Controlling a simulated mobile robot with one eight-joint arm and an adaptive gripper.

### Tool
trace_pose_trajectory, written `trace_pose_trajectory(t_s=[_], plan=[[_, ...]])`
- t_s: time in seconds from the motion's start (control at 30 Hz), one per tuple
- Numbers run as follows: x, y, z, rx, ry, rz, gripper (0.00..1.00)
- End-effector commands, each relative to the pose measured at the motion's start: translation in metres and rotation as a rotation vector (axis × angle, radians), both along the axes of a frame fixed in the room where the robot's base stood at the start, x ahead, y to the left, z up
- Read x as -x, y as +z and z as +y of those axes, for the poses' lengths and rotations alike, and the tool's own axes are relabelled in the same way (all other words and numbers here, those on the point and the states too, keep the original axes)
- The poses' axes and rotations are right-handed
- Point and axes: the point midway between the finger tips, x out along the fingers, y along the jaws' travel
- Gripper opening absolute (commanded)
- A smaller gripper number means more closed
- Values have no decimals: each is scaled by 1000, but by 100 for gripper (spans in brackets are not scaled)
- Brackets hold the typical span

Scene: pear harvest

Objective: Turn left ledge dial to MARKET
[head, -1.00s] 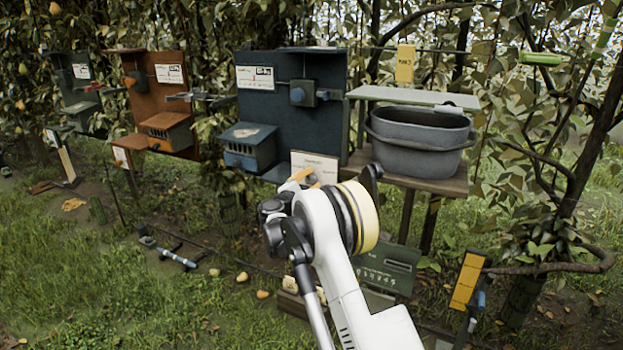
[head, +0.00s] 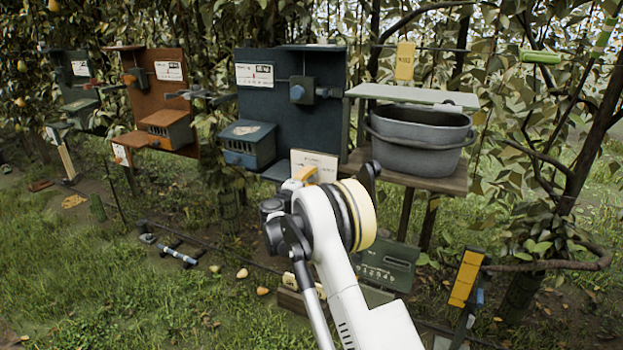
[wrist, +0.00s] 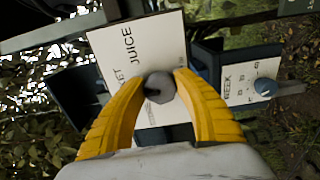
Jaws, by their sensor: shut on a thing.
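In the wrist view, a dark grey round dial knob (wrist: 159,87) sits on a white card (wrist: 135,45) with the printed word JUICE and the end of another word, "ET". The card appears turned sideways there. The two yellow fingers of my gripper (wrist: 160,84) are closed on the knob from both sides. No pointer on the knob is clear, so I cannot tell its setting. In the head view, the white card (head: 314,164) stands at the ledge below the dark blue panel. The orange tip of my gripper (head: 304,174) is in front of it, and my arm hides the knob.
A grey tub (head: 420,140) stands on a wooden shelf right of the card. A second white card with a blue knob (wrist: 265,87) is to the right in the wrist view. A dark blue panel (head: 280,110) rises behind.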

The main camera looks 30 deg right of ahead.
Motion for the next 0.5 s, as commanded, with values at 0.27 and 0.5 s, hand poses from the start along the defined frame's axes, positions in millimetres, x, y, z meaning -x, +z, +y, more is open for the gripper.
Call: trace_pose_trajectory(t_s=[0.27, 0.5], plan=[[0, 1, 0, 1, 1, -1, 5], [0, 0, 0, 0, 1, 0, 58]])
